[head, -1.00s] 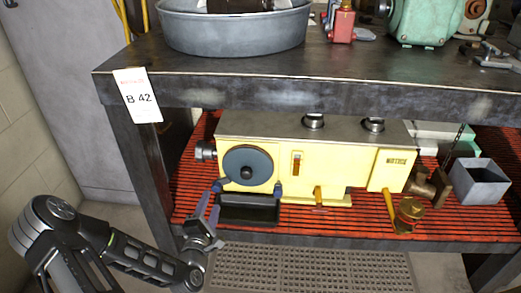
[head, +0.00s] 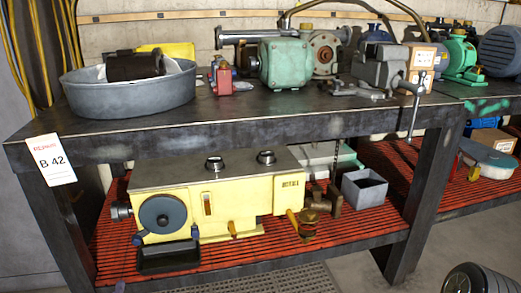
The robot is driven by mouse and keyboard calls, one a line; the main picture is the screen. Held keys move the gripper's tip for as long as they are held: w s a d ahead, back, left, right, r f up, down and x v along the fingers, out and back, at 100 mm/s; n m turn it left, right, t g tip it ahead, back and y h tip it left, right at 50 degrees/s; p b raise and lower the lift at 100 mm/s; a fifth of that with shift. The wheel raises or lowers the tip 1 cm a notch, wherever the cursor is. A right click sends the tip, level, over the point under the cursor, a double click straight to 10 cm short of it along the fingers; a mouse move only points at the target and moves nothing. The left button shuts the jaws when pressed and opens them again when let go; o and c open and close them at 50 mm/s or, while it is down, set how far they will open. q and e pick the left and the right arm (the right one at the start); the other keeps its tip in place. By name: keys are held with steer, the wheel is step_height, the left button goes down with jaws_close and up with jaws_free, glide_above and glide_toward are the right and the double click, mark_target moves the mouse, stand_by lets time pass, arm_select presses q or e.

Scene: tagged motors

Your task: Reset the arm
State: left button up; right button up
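Neither of my arms nor grippers shows in the head view now, apart from a possible small dark bit at the bottom left edge that I cannot make out. The metal workbench (head: 270,120) has a tag reading B 42 (head: 51,160) at its left front corner. A green motor (head: 284,62) stands on the bench top. A yellow machine (head: 225,200) with a dark round wheel sits on the red slatted lower shelf (head: 350,227). A black tray (head: 168,257) lies in front of the wheel.
A grey round tub (head: 130,97) with a dark cylinder stands on the bench's left. A vise (head: 385,68) and cardboard box (head: 420,62) are at the right. A grey open box (head: 364,188) is on the shelf. A wheel (head: 478,280) lies at bottom right.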

arm_select(q)
steer(key=s+d+f+m+g+h, duration=0.35)
steer(key=d+f+m, duration=0.25)
steer(key=f, duration=0.2)
steer(key=s+d+f+m+g+h, duration=0.3)
steer(key=d+f+m+g, duration=0.15)
steer(key=f, duration=0.45)
steer(key=s+d+f+m+g+h, duration=0.2)
steer(key=s+d+f+m+g, duration=0.15)
steer(key=s+d+m, duration=0.5)
steer(key=s+d+f+m+g+h, duration=0.15)
steer(key=s+d+m+g, duration=0.35)
steer(key=d, duration=0.7)
steer(key=s+d+r+p, duration=0.1)
steer(key=r+p, duration=1.5)
steer(key=s+d+r+p, duration=0.1)
steer(key=d+r+p, duration=0.1)
steer(key=r+p, duration=1.4)
steer(key=shift+s, duration=0.4)
arm_select(e)
step_height(320, 180, up, 32)
steer(key=s+a, duration=0.1)
steer(key=s, duration=0.2)
steer(key=shift+a+g, duration=0.3)
arm_select(q)
steer(key=shift+f+t, duration=0.1)
steer(key=shift+t, duration=0.15)
arm_select(e)
steer(key=shift+w, duration=0.1)
